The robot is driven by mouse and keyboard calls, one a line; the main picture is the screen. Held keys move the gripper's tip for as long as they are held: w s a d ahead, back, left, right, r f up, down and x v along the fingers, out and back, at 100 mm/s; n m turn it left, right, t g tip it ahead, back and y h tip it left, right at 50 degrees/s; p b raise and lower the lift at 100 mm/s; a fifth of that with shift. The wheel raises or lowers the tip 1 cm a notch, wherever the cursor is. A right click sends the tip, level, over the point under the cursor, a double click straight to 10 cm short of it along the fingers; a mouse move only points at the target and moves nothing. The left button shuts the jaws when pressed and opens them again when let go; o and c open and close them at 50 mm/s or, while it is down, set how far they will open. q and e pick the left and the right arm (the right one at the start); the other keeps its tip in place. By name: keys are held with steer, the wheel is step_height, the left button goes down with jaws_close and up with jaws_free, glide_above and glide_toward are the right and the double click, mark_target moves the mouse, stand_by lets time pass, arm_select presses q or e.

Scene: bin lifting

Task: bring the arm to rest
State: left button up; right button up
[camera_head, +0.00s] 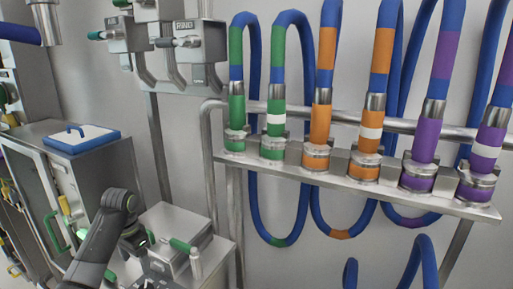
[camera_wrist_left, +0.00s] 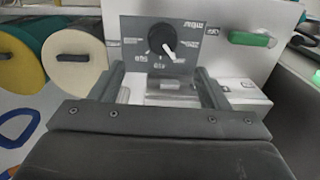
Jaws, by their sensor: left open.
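My left arm, dark grey, reaches in at the lower left of the head view and bends at a joint beside a metal box. Its gripper (camera_head: 146,240) hangs low near that box, small and partly hidden by the arm. In the left wrist view the left gripper (camera_wrist_left: 163,82) has its two fingers wide apart with nothing between them. Beyond the fingers is a grey panel with a black and white dial (camera_wrist_left: 161,38). I cannot tell whether the fingers touch the panel's housing. My right gripper is not in view.
A metal box (camera_head: 172,222) with a green handle (camera_head: 180,244) stands close to the left gripper. A steel cabinet (camera_head: 80,172) with a blue-rimmed lid is at left. A rail (camera_head: 330,180) carries several colour-banded hoses. Round discs (camera_wrist_left: 76,57) show left in the wrist view.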

arm_select(q)
steer(key=shift+t+y, duration=0.3)
steer(key=s+f, duration=0.2)
steer(key=f, duration=0.1)
steer(key=s+d+f, duration=0.1)
steer(key=s+f, duration=0.2)
steer(key=s+d+f, duration=0.1)
steer(key=s+f, duration=0.1)
steer(key=f, duration=0.1)
steer(key=shift+s+d+f, duration=0.1)
steer(key=shift+s+f, duration=0.1)
steer(key=shift+s, duration=0.2)
steer(key=s+d+f+n+t, duration=0.1)
steer(key=s+d+f, duration=0.15)
steer(key=s, duration=0.65)
steer(key=s+d+f+n+t, duration=0.1)
steer(key=s+d+f+n, duration=0.15)
steer(key=s, duration=0.75)
steer(key=s+r+n+t+y, duration=0.15)
steer(key=s+r, duration=0.25)
steer(key=s, duration=0.7)
step_height(320, 180, down, 26)
steer(key=a+g+b, duration=0.2)
steer(key=s+d+f+h+b, duration=0.1)
steer(key=s+f, duration=1.3)
steer(key=f, duration=0.4)
steer(key=shift+s+d+f+g+b, duration=0.35)
steer(key=shift+s+d+f+g, duration=0.05)
steer(key=shift+g, duration=0.05)
